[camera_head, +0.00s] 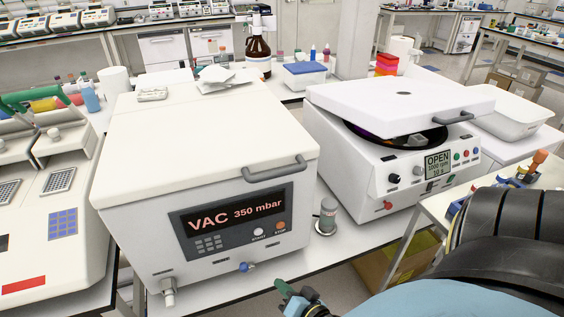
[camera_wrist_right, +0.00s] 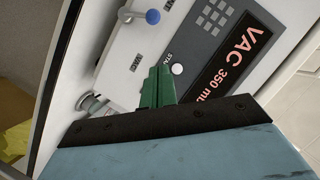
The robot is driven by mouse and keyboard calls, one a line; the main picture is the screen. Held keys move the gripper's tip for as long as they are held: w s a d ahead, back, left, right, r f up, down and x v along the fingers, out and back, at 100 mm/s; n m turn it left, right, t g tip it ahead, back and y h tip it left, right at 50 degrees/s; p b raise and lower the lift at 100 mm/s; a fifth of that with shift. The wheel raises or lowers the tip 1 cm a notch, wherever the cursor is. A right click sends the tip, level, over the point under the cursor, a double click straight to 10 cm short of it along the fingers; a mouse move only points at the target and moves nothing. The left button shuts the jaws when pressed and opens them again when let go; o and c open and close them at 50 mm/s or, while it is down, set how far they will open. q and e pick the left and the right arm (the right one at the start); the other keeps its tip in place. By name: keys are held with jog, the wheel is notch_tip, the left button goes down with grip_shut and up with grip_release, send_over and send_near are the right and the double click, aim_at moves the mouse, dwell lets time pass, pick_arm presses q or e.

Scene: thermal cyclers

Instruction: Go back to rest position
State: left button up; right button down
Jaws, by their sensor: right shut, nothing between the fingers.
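My right gripper (camera_head: 284,288) shows at the bottom of the head view, in front of the white vacuum chamber (camera_head: 195,140) and below its front panel. Its green fingers are shut with nothing between them. In the right wrist view the shut fingers (camera_wrist_right: 158,82) point toward the chamber's front, near the white start button (camera_wrist_right: 178,69). From these views I cannot tell the exact gap to the panel. The panel display (camera_head: 232,216) reads "VAC 350 mbar". My left gripper is not in view.
A white spin coater (camera_head: 345,150) stands to the right, its display reading "OPEN 1000 rpm 10 s". A small grey cylinder (camera_head: 327,215) stands between the machines. A blue-knobbed valve (camera_head: 246,267) sticks out below the panel. A white thermal cycler (camera_head: 50,240) stands at left.

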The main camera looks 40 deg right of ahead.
dwell(0.3)
jog(key=s+a+f+n+g+y+b, duration=0.1)
jog(key=s+a+f+n+g, duration=0.15)
jog(key=f, duration=0.35)
jog(key=s+a+f+n+g, duration=0.1)
jog(key=s+f+n+g, duration=0.1)
jog(key=s+f, duration=0.3)
jog(key=s+a+f+n+g+y+b, duration=0.1)
jog(key=s+a+f+n+g, duration=0.1)
jog(key=f, duration=0.6)
jog(key=s+f+n+g, duration=0.3)
jog(key=s+f, duration=0.2)
jog(key=s, duration=0.4)
jog(key=s+f+n+g, duration=0.4)
jog(key=s+f, duration=0.2)
jog(key=s, duration=0.4)
jog(key=shift+s+f+b, duration=0.15)
jog(key=shift+f+b, duration=0.05)
jog(key=shift+b, duration=0.2)
jog(key=shift+a, duration=0.1)
